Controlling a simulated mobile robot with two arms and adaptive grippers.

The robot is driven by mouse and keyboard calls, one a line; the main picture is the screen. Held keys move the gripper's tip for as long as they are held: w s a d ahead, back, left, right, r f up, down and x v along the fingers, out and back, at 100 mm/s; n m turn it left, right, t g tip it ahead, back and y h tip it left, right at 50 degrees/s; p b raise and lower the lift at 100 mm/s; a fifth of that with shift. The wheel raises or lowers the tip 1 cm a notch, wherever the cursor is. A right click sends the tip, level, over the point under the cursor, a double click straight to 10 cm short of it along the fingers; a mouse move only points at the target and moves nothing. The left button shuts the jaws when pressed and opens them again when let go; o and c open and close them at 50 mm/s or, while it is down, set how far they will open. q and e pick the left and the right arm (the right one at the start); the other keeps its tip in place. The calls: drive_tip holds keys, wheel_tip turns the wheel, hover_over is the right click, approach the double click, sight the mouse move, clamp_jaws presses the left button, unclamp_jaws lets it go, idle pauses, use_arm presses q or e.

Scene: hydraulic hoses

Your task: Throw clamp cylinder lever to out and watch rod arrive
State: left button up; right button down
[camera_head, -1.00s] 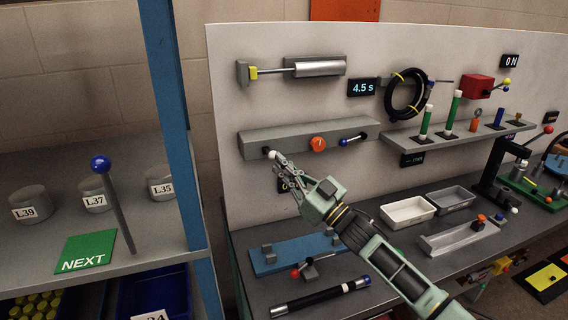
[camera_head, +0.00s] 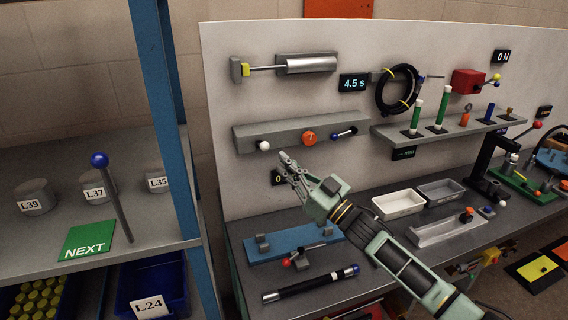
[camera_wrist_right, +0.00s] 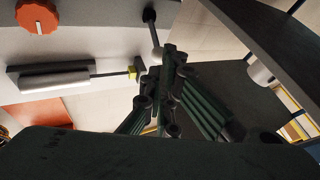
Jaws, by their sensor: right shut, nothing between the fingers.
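The clamp cylinder (camera_head: 312,65) is on the upper left of the panel. Its thin rod (camera_head: 265,68) is out to the left, with its yellow tip (camera_head: 246,69) at the grey stop block (camera_head: 236,70). Below it, a grey bar (camera_head: 285,131) carries a white-balled lever (camera_head: 263,146), an orange knob (camera_head: 309,138) and a blue-ended lever (camera_head: 345,133). My right gripper (camera_head: 283,157) is shut and empty, just right of and below the white ball in the head view. The wrist view shows the lever (camera_wrist_right: 154,40) close beyond the fingertips; contact is unclear. My left gripper is out of view.
A display (camera_head: 354,83) reads 4.5 s. A blue post (camera_head: 165,120) and shelf with a blue-balled stick (camera_head: 118,195) stand left.

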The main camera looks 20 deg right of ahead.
drive_tip(key=shift+r+b+v, duration=0.2)
drive_tip(key=shift+b+v, duration=1.35)
drive_tip(key=shift+v, duration=3.3)
drive_tip(key=s+a+f+m+g+h, duration=0.2)
drive_tip(key=s+f+m+h, duration=0.15)
drive_tip(key=f, duration=0.65)
drive_tip(key=s+a+f+m+g+h, duration=0.25)
drive_tip(key=s+f+h, duration=0.2)
drive_tip(key=f, duration=0.55)
drive_tip(key=s+f+g+h, duration=0.2)
drive_tip(key=s+f+g, duration=0.35)
drive_tip(key=s, duration=0.75)
drive_tip(key=s+f+g+h, duration=0.1)
drive_tip(key=s+f+g, duration=0.5)
drive_tip(key=s, duration=0.8)
wheel_tip(320, 180, down, 27)
drive_tip(key=s, duration=0.2)
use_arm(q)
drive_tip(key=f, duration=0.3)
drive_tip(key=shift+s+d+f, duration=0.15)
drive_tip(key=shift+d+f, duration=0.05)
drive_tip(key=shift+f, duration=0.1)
use_arm(e)
drive_tip(key=s+d+f+g, duration=0.1)
drive_tip(key=s+d+f, duration=0.1)
drive_tip(key=s+f, duration=1.3)
drive_tip(key=shift+s+g+h, duration=0.3)
drive_tip(key=shift+s, duration=0.3)
